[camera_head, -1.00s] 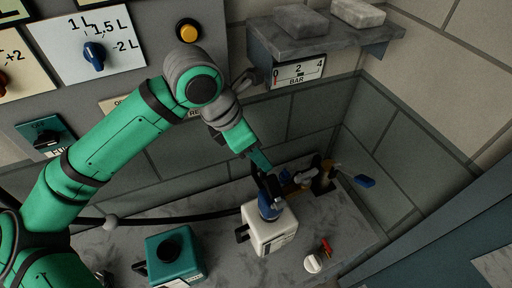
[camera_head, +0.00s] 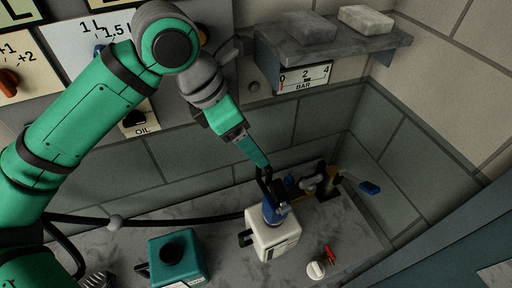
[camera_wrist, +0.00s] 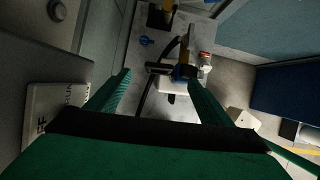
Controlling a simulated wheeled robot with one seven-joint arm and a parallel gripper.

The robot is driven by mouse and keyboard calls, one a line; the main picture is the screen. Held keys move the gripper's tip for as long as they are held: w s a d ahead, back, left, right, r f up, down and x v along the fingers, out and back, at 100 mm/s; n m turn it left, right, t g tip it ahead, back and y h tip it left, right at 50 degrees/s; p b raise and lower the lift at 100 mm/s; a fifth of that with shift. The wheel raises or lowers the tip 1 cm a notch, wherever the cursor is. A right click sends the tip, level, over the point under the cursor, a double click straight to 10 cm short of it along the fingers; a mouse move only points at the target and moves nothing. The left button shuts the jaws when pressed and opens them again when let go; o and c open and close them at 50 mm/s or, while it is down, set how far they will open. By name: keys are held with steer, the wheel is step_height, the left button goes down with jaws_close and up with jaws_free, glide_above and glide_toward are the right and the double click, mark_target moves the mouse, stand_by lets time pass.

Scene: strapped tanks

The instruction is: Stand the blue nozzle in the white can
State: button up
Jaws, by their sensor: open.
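The white can (camera_head: 272,240) stands on the grey bench, and it also shows in the wrist view (camera_wrist: 176,86). The blue nozzle (camera_head: 273,212) stands at the can's top, with a dark upper part. It looks upright or nearly so, and its lower end is hidden in or behind the can's top. My gripper (camera_head: 264,176) is just above the nozzle in the head view. In the wrist view my gripper (camera_wrist: 158,80) has its fingers wide apart, with the can and nozzle beyond them. I cannot tell whether a finger touches the nozzle.
A teal can (camera_head: 180,262) stands left of the white can. A white cap with a red part (camera_head: 317,269) lies to the right. Several dark and yellow items stand behind, near a blue-ended piece (camera_head: 369,187). A grey shelf (camera_head: 335,42) overhangs the back wall.

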steer(key=shift+v, duration=1.45)
